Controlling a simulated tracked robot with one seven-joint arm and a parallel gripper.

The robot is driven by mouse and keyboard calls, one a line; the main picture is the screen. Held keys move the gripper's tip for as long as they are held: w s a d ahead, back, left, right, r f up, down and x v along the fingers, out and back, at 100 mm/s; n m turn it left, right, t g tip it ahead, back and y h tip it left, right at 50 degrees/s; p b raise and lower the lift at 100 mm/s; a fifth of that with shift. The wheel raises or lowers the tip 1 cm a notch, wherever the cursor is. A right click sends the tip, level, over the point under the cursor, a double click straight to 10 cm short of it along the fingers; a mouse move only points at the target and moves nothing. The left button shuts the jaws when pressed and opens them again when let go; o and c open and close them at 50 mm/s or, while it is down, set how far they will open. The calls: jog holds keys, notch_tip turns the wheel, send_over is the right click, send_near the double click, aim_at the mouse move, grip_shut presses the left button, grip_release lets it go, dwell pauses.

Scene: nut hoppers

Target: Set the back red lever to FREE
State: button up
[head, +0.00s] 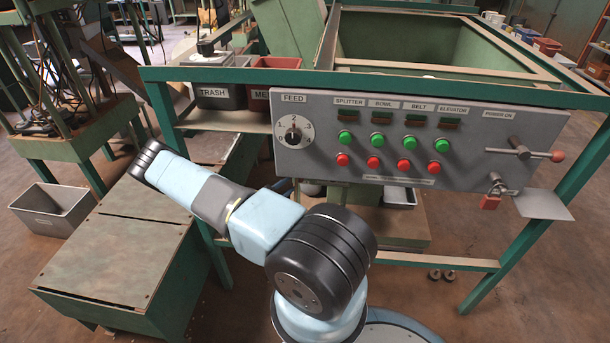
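The one red-ended lever I can make out is a metal rod with a red knob (557,156) at the right end of the grey control panel (460,180). It sticks out to the right, roughly level, under the POWER ON label. I see no label reading FREE, and I cannot make out a back red lever. My arm reaches from the bottom middle up to the left, in front of the panel's lower left. My gripper is not in view.
The panel has a FEED dial (293,136), green and red buttons and a hanging red padlock (490,202). A green hopper (400,38) stands behind it. TRASH (220,96) and red (259,92) bins sit left.

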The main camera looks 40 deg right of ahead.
jog(key=x, duration=0.9)
jog(key=shift+r, duration=0.1)
jog(key=shift+c, duration=0.3)
grip_shut()
